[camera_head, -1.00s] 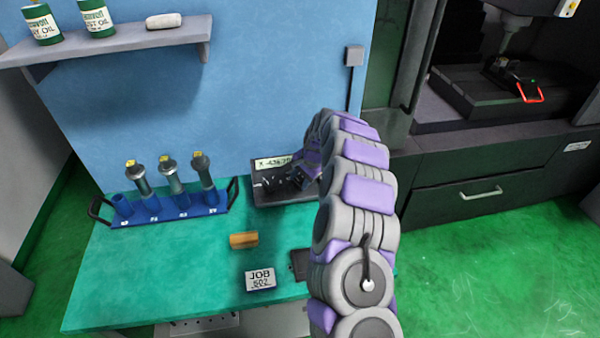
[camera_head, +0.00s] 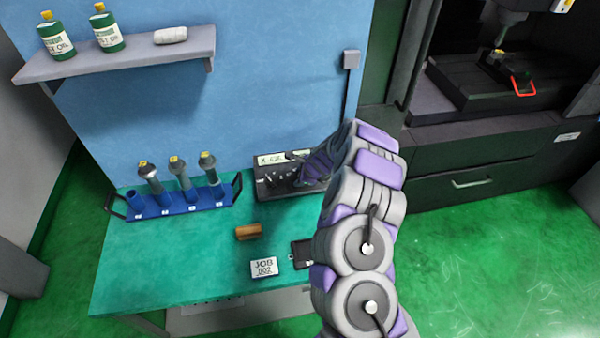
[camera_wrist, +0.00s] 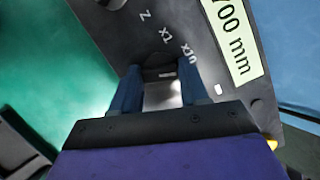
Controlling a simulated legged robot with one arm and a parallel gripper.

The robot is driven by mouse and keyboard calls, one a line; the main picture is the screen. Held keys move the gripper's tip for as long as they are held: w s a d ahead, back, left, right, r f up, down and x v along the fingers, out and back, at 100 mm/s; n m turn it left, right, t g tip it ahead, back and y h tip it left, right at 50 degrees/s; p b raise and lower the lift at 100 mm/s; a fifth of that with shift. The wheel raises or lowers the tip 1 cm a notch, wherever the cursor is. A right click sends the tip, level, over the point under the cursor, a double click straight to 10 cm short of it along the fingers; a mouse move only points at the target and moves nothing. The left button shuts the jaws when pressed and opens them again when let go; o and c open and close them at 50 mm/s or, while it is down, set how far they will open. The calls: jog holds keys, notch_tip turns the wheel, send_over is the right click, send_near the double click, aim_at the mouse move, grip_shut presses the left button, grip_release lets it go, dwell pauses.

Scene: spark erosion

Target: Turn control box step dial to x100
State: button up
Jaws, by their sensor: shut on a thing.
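The control box (camera_head: 268,190) is a dark box with a pale display, standing at the back of the green table against the blue wall. In the wrist view its dark face (camera_wrist: 205,65) shows the marks "Z", "x1" and "x10" and a display ending in "700 mm" (camera_wrist: 232,42). My gripper (camera_wrist: 160,80) has its two blue fingers shut on a dark knob (camera_wrist: 157,61) by the "x1" and "x10" marks. The fingers hide most of the knob, and its pointer cannot be made out. An x100 mark is not visible. In the head view my arm partly hides the box.
A blue rack (camera_head: 175,200) with several cylindrical holders stands left of the box. A shelf (camera_head: 120,55) with bottles hangs above.

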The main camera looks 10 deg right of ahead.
jog(key=m+t, duration=0.1)
jog(key=m, duration=0.3)
jog(key=shift+s+a+m+h, duration=0.1)
jog(key=shift+a+m+h, duration=0.05)
jog(key=shift+m+h, duration=0.25)
jog(key=shift+m+t+b, duration=0.3)
jog(key=shift+m+b, duration=0.05)
jog(key=shift+m, duration=0.25)
jog(key=o, duration=1)
jog(key=p+v, duration=0.3)
jog(key=v, duration=1.4)
jog(key=shift+s+a+r, duration=0.1)
jog(key=shift+r, duration=0.05)
